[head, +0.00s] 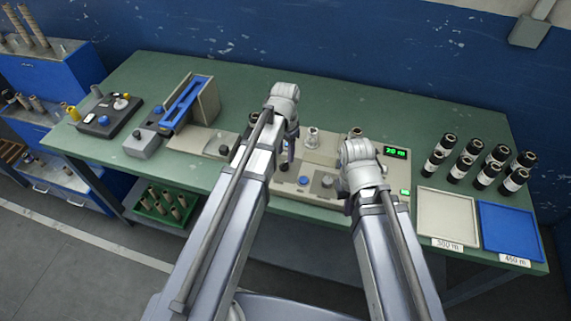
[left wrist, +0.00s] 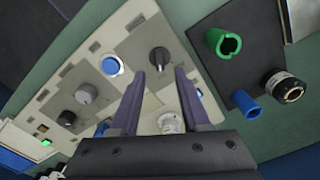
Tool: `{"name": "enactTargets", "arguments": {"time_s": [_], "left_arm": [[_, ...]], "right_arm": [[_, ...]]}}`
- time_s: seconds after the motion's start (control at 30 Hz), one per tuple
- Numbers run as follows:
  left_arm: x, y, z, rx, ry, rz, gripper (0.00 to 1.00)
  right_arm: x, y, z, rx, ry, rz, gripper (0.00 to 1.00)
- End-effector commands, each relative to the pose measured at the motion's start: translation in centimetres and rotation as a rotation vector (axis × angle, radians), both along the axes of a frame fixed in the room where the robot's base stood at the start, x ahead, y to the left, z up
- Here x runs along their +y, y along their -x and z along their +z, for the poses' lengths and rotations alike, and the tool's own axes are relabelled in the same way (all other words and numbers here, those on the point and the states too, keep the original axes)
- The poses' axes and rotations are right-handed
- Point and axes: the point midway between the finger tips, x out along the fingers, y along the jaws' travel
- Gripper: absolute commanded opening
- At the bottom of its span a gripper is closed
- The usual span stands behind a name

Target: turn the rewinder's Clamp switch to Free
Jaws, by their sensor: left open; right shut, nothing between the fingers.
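The rewinder (head: 325,150) is a pale panel on the green bench, also in the left wrist view (left wrist: 130,20). Its black pointer knob (left wrist: 159,57), likely the Clamp switch, sits on a grey plate; its label is not readable. My left gripper (head: 285,166) is over the panel, and in its wrist view its open fingers (left wrist: 159,76) frame the knob from either side; contact cannot be told. In the head view my left gripper hides that knob. My right gripper (head: 343,192) is shut and empty over the panel's right part.
A blue button (head: 304,181) and a grey knob (left wrist: 85,93) are beside the black knob. A green display (head: 396,153) reads 20 m. A beige tray (head: 447,235), a blue tray (head: 512,228) and several dark rolls (head: 472,147) stand on the right.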

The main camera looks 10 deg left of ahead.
Motion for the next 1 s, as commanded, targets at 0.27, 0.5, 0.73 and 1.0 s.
{"name": "enactTargets", "arguments": {"time_s": [0.27,0.5,0.73,1.0], "left_arm": [[0.0,0.0,-3.8,0.000,0.000,0.000,0.46],[0.0,0.0,-4.1,0.000,0.000,0.000,0.46],[0.0,0.0,-4.0,0.000,0.000,0.000,0.36],[0.0,0.0,-4.0,0.000,0.000,0.000,0.06]], "right_arm": [[0.0,0.0,-3.8,0.000,0.000,0.000,0.00],[0.0,0.0,-4.1,0.000,0.000,0.000,0.00],[0.0,0.0,-4.0,0.000,0.000,0.000,0.00],[0.0,0.0,-4.0,0.000,0.000,0.000,0.00]]}}
